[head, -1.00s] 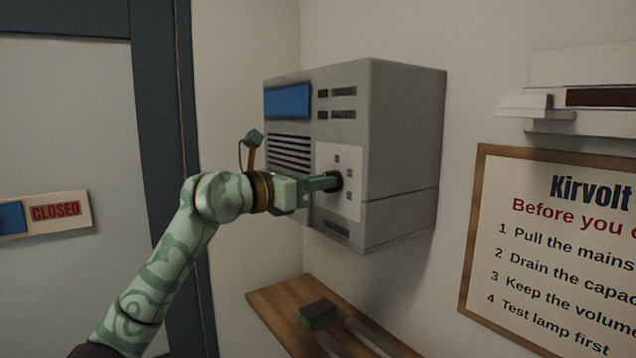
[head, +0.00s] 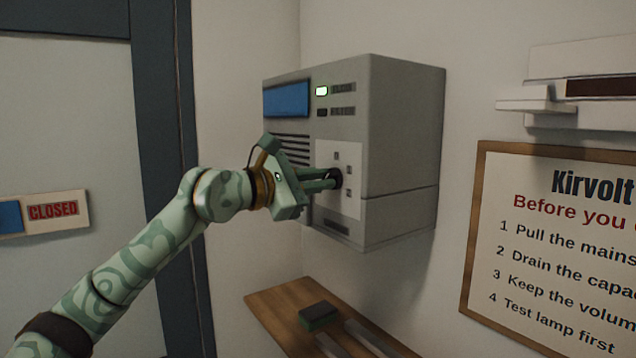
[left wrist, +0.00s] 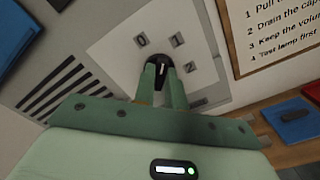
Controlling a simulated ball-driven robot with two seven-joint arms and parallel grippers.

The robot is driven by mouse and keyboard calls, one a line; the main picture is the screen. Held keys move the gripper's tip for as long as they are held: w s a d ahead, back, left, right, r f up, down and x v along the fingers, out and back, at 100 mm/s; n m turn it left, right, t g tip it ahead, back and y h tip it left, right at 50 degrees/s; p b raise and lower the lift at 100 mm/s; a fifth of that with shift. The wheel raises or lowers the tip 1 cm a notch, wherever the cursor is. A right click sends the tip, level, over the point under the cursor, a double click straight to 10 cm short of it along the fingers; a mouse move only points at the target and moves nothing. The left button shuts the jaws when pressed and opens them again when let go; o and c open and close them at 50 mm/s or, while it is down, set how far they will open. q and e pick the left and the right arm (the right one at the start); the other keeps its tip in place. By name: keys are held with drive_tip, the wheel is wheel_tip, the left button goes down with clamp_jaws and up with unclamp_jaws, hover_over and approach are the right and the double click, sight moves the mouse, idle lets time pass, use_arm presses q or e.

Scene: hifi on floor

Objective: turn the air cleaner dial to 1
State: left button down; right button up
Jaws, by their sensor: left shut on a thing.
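The air cleaner (head: 405,135) is a grey box on the wall with a blue panel, vent slots and a pale dial plate (head: 352,207). My left gripper (head: 331,179) is shut on the dial. In the left wrist view both green fingers (left wrist: 162,80) straddle the dial (left wrist: 160,60), whose pale pointer line shows. My right gripper is not in view.
A wooden shelf (head: 275,305) below the box holds a dark green-edged block (head: 319,314) and grey bars. A framed notice (head: 560,240) hangs at right, under a white wall unit (head: 590,65). A door with a CLOSED sign (head: 53,211) is at left.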

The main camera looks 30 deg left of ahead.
use_arm(q)
drive_tip(key=shift+m, duration=1.5)
drive_tip(key=c, duration=1.4)
unclamp_jaws()
drive_tip(key=shift+c, duration=0.2)
drive_tip(key=b+v, duration=1.4)
drive_tip(key=v, duration=0.2)
